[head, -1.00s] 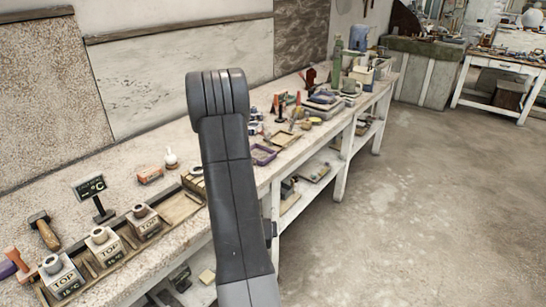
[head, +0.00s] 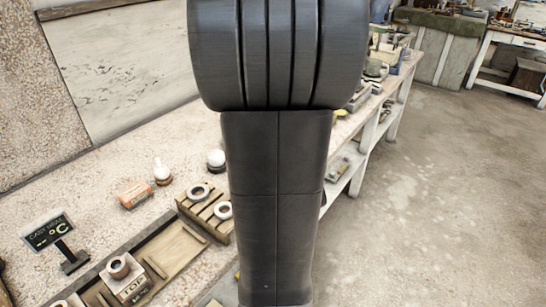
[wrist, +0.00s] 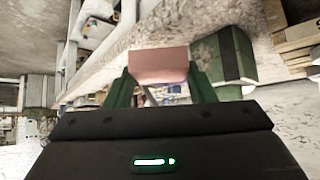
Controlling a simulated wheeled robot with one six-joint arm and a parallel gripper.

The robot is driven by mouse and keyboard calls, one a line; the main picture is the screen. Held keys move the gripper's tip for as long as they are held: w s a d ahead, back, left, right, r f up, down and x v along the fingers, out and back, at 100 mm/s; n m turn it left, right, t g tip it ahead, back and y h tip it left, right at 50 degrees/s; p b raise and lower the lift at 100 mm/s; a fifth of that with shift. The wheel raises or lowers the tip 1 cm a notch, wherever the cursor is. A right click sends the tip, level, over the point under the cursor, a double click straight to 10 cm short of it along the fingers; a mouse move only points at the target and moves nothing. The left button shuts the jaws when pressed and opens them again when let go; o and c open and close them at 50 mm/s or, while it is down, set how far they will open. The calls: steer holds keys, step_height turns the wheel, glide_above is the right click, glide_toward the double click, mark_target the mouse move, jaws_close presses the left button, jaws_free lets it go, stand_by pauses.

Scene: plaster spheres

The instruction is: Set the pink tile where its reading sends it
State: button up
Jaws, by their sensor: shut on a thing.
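The pink tile (wrist: 158,66) shows in the wrist view, a flat pale pink piece between green fingers. My gripper (wrist: 158,78) is shut on it, clear of the pale bench surface behind. In the head view my arm fills the middle and the tile and gripper are hidden. A small dark sign (head: 48,233) with a dash and °C stands on the bench at left; its top line is too small to read surely. A pale block marked TOP (head: 128,283) with a round knob sits in a wooden tray (head: 178,250).
A slatted wooden rack (head: 192,208) with pale rings stands beside the tray. An orange-brown box (head: 133,194) and two white bulb-shaped things, one at left (head: 161,171) and one nearer my arm (head: 215,160), stand behind. Open floor (head: 430,220) lies to the right.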

steer(key=w+a, duration=0.1)
steer(key=w, duration=0.4)
steer(key=w+a+p, duration=0.1)
steer(key=w, duration=1.1)
steer(key=shift+a+r, duration=0.1)
steer(key=shift+a, duration=0.3)
steer(key=shift+w+f+b, duration=0.15)
steer(key=shift+f+b, duration=0.15)
steer(key=shift+f, duration=0.6)
steer(key=shift+w+f+b, duration=0.15)
steer(key=shift+f+b, duration=0.1)
steer(key=shift+f, duration=0.6)
steer(key=shift+f, duration=0.2)
steer(key=o, duration=1.1)
steer(key=shift+s+r, duration=0.2)
steer(key=shift+r, duration=0.3)
steer(key=shift+p+v, duration=1.9)
steer(key=shift+v, duration=3.75)
